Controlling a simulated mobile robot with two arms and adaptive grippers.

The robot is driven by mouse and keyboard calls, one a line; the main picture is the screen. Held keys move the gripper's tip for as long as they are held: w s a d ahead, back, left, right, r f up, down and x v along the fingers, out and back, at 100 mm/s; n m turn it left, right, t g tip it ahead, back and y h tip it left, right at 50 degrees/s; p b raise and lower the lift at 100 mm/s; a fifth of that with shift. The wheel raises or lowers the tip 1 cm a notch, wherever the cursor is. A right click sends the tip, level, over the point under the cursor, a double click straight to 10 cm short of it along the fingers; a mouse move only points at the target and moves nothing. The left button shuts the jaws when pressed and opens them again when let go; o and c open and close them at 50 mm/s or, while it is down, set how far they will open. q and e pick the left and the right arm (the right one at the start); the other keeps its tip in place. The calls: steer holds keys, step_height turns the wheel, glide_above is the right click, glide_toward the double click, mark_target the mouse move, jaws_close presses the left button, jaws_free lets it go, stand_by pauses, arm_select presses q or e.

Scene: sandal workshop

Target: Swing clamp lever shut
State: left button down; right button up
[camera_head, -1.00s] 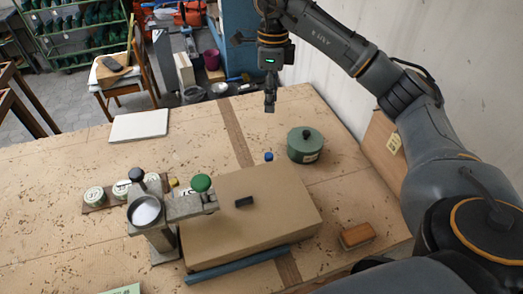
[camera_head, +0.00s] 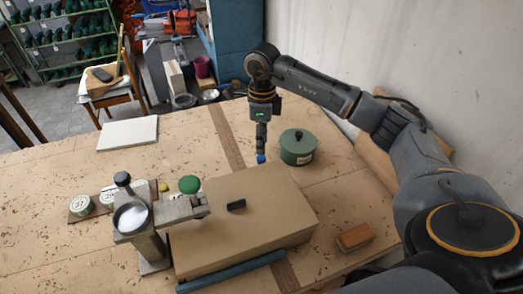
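A grey metal clamp (camera_head: 150,232) stands at the left of a tan box-like block (camera_head: 235,215). My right gripper (camera_head: 261,146) points down right at the blue knob. Its fingers look narrow from here, and I cannot tell whether they are shut or whether they touch the knob. My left gripper is not in view.
A green lidded pot (camera_head: 297,148) stands just right of my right gripper. A brown brush-like block (camera_head: 355,237) lies at the right, and a blue bar (camera_head: 232,272) lies along the block's front. A white board (camera_head: 128,133) lies at the back left.

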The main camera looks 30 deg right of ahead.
mark_target(261, 157)
step_height(261, 157, down, 6)
steer(key=shift+a+r+p, duration=0.1)
steer(key=shift+r+p, duration=0.05)
steer(key=shift+p, duration=0.6)
jaws_close()
